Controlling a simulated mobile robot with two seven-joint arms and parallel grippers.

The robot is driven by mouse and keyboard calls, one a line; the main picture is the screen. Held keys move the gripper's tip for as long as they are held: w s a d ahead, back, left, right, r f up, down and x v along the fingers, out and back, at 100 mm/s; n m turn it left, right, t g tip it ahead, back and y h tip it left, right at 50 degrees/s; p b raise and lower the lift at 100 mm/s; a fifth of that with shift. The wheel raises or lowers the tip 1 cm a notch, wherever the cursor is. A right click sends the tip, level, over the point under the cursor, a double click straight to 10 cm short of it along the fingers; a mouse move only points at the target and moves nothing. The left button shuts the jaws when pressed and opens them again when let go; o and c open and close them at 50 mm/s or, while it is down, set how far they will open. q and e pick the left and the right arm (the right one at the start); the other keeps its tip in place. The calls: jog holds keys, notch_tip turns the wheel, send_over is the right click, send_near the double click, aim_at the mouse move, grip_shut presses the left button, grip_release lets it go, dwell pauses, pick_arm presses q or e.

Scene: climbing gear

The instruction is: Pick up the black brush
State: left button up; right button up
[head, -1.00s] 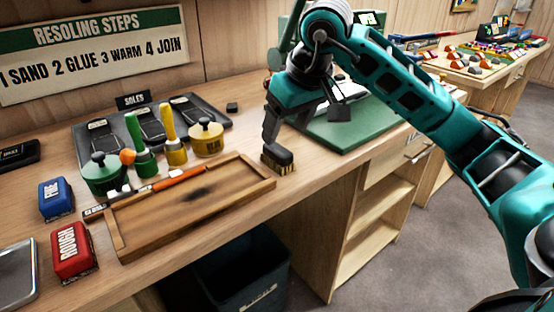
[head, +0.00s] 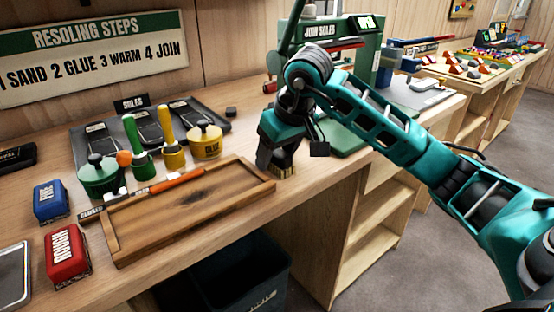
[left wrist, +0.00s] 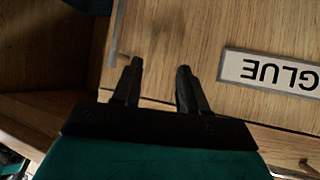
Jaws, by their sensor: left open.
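The black brush (head: 283,168) stands on the workbench just right of the wooden tray. Its tan bristles show; its black top is mostly hidden behind my right gripper. My right gripper (head: 268,164) points down right at the brush, with one dark finger on its left side. The other finger is hidden, so I cannot tell whether the jaws are open or closed on it. My left gripper (left wrist: 158,76) is open and empty in the left wrist view, facing a wooden front with a GLUE label (left wrist: 270,73).
The wooden tray (head: 190,205) lies left of the brush. Green (head: 100,178) and yellow glue pots (head: 206,143), a red block (head: 67,252) and a blue block (head: 50,202) stand around it. A green press (head: 350,60) stands behind my right arm. A dark bin (head: 240,280) is below the bench edge.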

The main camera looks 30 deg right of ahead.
jog(key=c, duration=0.9)
jog(key=shift+c, duration=0.2)
notch_tip(320, 180, up, 20)
jog(key=p, duration=0.4)
jog(key=o, duration=0.5)
jog(key=shift+c, duration=0.2)
jog(key=c, duration=0.3)
